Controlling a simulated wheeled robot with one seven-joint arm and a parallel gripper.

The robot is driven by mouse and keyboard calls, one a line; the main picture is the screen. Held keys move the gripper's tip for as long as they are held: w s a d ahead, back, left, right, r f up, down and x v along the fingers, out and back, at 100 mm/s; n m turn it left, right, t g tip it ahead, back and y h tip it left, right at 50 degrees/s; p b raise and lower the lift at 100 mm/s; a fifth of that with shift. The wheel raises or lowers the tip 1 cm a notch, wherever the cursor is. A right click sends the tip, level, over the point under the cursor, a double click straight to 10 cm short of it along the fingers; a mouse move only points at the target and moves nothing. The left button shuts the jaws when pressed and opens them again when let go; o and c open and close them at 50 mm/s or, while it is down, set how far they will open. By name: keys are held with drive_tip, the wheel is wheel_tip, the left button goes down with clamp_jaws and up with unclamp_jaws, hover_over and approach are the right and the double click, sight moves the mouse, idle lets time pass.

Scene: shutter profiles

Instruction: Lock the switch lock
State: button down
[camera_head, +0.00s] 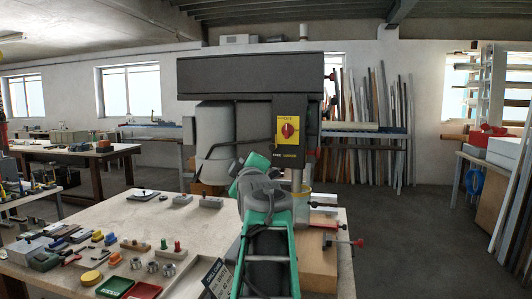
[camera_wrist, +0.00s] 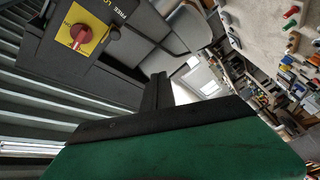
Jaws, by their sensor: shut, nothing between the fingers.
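The switch is a red rotary knob (camera_head: 287,130) on a yellow plate (camera_head: 292,142). It sits on the front of a dark machine housing (camera_head: 250,75) at the middle of the head view. The plate has dark lettering near its top edge.
A workbench (camera_head: 110,215) stands below the machine. It carries a green tray (camera_head: 115,287), a red tray (camera_head: 145,291) and several small parts at the left. A grey cylindrical housing (camera_head: 214,130) is left of the switch. Red-handled clamps (camera_head: 357,243) stick out at the bench's right.

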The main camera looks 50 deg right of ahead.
drive_tip(key=shift+h, duration=0.8)
drive_tip(key=s+d+r, duration=0.2)
drive_tip(key=d+r, duration=0.1)
drive_tip(key=shift+s+r, duration=0.3)
drive_tip(key=shift+s, duration=0.1)
drive_tip(key=p+x, duration=0.5)
drive_tip(key=x, duration=0.5)
drive_tip(key=s+f, duration=0.1)
drive_tip(key=s+d, duration=0.1)
drive_tip(key=s, duration=0.1)
drive_tip(key=shift+d+f, duration=0.15)
drive_tip(key=shift+f, duration=0.2)
